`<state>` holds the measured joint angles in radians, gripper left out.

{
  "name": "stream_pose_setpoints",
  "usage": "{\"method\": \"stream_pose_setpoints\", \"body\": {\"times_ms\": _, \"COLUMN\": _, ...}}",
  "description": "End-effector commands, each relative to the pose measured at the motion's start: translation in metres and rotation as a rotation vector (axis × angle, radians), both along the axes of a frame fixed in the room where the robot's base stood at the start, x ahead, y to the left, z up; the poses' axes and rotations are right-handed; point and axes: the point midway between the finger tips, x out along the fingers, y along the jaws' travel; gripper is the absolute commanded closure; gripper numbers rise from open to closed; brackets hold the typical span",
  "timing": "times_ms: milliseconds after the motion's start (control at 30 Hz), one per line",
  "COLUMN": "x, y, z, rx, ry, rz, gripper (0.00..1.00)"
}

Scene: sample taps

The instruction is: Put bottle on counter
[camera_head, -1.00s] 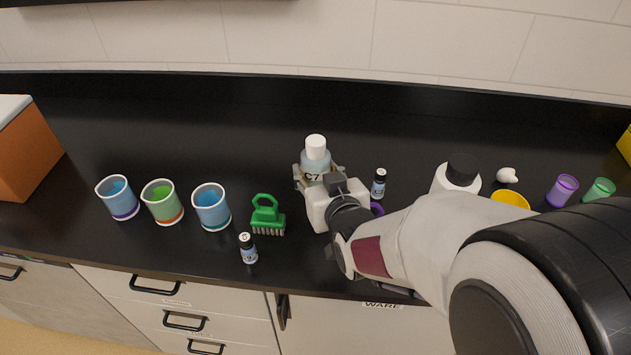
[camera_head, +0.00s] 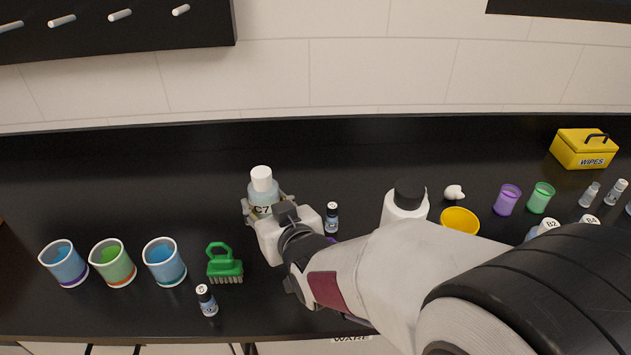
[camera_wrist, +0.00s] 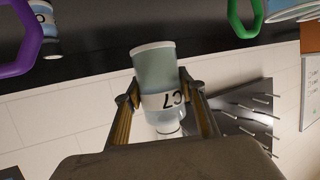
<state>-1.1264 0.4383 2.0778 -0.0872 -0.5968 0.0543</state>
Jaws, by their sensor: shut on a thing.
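In the wrist view the bottle (camera_wrist: 155,75) sits between both fingers of my gripper (camera_wrist: 160,103). The black counter (camera_head: 120,200) spreads beneath and around it. I cannot tell whether the bottle's base touches the counter.
Blue and green cups (camera_head: 113,263) stand at the left. A green brush (camera_head: 224,264) and small vials (camera_head: 207,301) (camera_head: 331,218) stand close by. A black-capped white bottle (camera_head: 404,205), yellow bowl (camera_head: 460,221) and yellow wipes box (camera_head: 584,149) are to the right. The counter behind is clear.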

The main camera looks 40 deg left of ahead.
Motion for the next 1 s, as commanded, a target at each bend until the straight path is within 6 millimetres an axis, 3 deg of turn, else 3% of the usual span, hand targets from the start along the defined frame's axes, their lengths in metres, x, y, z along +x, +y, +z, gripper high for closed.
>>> {"method": "stream_pose_setpoints", "body": {"times_ms": 367, "x": 0.000, "y": 0.000, "z": 0.007, "rx": 0.003, "ry": -0.001, "rz": 0.000, "gripper": 0.89}}
{"method": "stream_pose_setpoints", "body": {"times_ms": 767, "x": 0.000, "y": 0.000, "z": 0.054, "rx": 0.006, "ry": -0.002, "rz": 0.000, "gripper": 0.89}}
{"method": "stream_pose_setpoints", "body": {"times_ms": 1000, "x": 0.043, "y": -0.016, "z": 0.054, "rx": 0.002, "ry": -0.001, "rz": -0.067, "gripper": 0.89}}
